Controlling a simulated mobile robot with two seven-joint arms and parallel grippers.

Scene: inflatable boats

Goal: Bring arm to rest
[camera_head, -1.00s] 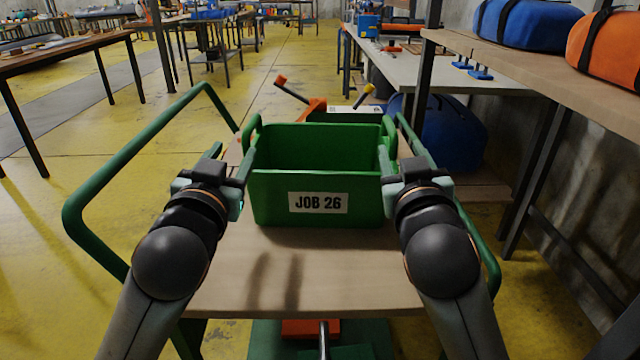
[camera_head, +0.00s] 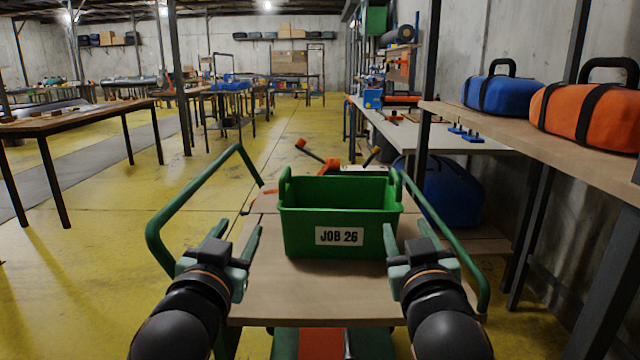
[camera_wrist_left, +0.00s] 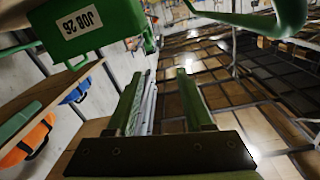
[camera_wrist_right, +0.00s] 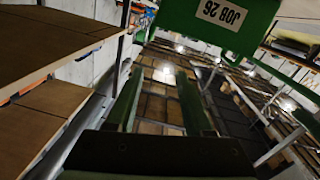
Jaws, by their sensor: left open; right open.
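My left gripper (camera_head: 243,245) is open and empty, to the left of the green crate (camera_head: 340,251) labelled JOB 26. Its two fingers are apart in the left wrist view (camera_wrist_left: 160,95), with the crate (camera_wrist_left: 122,22) at the upper left. My right gripper (camera_head: 405,236) is open, close to the crate's right side; in the head view I cannot tell whether it touches. In the right wrist view its fingers (camera_wrist_right: 157,95) are apart with nothing between them, and the crate (camera_wrist_right: 175,14) is at the top.
The crate stands on a wooden cart top (camera_head: 310,305) with green side rails (camera_head: 195,205). A shelf (camera_head: 560,150) at right carries a blue bag (camera_head: 500,97) and an orange bag (camera_head: 585,112). A table (camera_head: 75,120) stands at left. Yellow floor (camera_head: 120,250) is clear on the left.

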